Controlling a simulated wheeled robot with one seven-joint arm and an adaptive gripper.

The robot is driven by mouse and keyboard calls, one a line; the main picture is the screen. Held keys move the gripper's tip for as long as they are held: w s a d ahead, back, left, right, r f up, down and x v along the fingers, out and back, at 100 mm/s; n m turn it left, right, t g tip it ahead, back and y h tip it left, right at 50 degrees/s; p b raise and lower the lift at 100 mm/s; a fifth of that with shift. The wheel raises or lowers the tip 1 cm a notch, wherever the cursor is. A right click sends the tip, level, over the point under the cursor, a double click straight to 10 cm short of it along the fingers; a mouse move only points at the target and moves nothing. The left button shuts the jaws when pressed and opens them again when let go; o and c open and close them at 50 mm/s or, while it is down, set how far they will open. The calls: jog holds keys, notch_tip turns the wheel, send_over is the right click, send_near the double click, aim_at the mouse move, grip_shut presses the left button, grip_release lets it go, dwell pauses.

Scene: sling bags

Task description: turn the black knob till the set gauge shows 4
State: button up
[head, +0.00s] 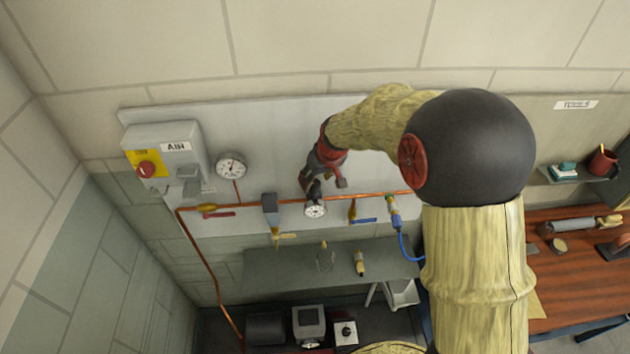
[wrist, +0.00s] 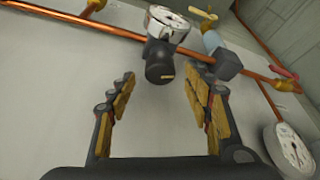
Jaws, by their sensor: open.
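The black knob (wrist: 160,66) sticks out from the regulator on the copper pipe, below a small white gauge (wrist: 172,20) in the wrist view. This gauge also shows in the head view (head: 315,210); its reading is too small to tell. My gripper (wrist: 161,80) is open and empty, its yellow-padded fingers on either side of the picture. The knob appears between and beyond the fingertips, with no visible contact. In the head view my gripper (head: 327,187) is at the panel just above the small gauge, and it partly hides the knob.
A larger gauge (head: 231,166) and an AIR switch box (head: 165,157) are at left. A grey shelf (head: 290,268) lies below.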

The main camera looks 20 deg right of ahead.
jog(key=shift+x, duration=1.25)
jog(key=shift+c, duration=1)
jog(key=c, duration=1)
jog(key=shift+o, duration=0.2)
